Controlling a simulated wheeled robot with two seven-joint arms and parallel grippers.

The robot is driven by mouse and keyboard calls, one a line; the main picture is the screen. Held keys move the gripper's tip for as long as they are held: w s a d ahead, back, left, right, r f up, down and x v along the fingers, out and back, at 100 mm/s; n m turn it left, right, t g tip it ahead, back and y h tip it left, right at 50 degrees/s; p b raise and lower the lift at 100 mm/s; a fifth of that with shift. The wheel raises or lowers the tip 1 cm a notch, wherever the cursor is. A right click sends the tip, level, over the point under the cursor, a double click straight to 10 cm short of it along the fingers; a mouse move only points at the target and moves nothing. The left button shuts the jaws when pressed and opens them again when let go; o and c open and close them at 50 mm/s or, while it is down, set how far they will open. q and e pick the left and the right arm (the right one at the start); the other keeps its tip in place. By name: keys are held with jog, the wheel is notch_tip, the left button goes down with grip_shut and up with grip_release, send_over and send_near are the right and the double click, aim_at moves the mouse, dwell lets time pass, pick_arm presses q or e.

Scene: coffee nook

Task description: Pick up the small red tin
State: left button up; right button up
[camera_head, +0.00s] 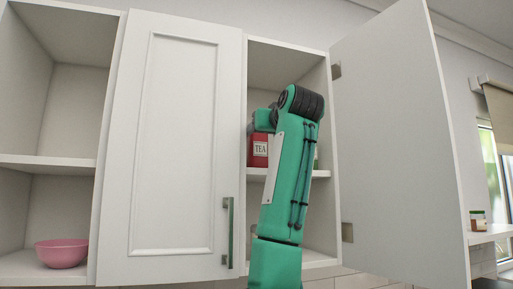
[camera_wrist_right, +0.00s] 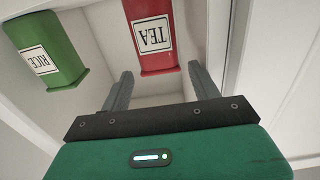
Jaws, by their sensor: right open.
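The small red tin (camera_head: 258,150), labelled TEA, stands on the middle shelf of the open cupboard, partly hidden by my right arm. In the right wrist view the red tin (camera_wrist_right: 150,40) appears upside down, just beyond my right gripper (camera_wrist_right: 160,70). The gripper is open, its two fingers apart, with the tin's lower end in line with the gap and nothing held. In the head view the fingers are hidden. My left gripper is not in view.
A green tin (camera_wrist_right: 45,45) labelled RICE stands beside the red tin. The open cupboard door (camera_head: 395,140) is to the right, and a closed door (camera_head: 170,150) to the left. A pink bowl (camera_head: 61,254) sits on the lower left shelf. A small jar (camera_head: 478,220) is at far right.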

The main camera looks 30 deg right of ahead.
aim_at(259, 135)
jog(key=p+x, duration=0.3)
jog(key=x, duration=0.2)
jog(key=shift+w+d, duration=0.1)
jog(key=shift+w, duration=0.1)
jog(key=shift+s, duration=0.1)
jog(key=shift+c, duration=1.1)
jog(key=c, duration=0.6)
jog(key=shift+r, duration=0.1)
jog(key=shift+c, duration=0.2)
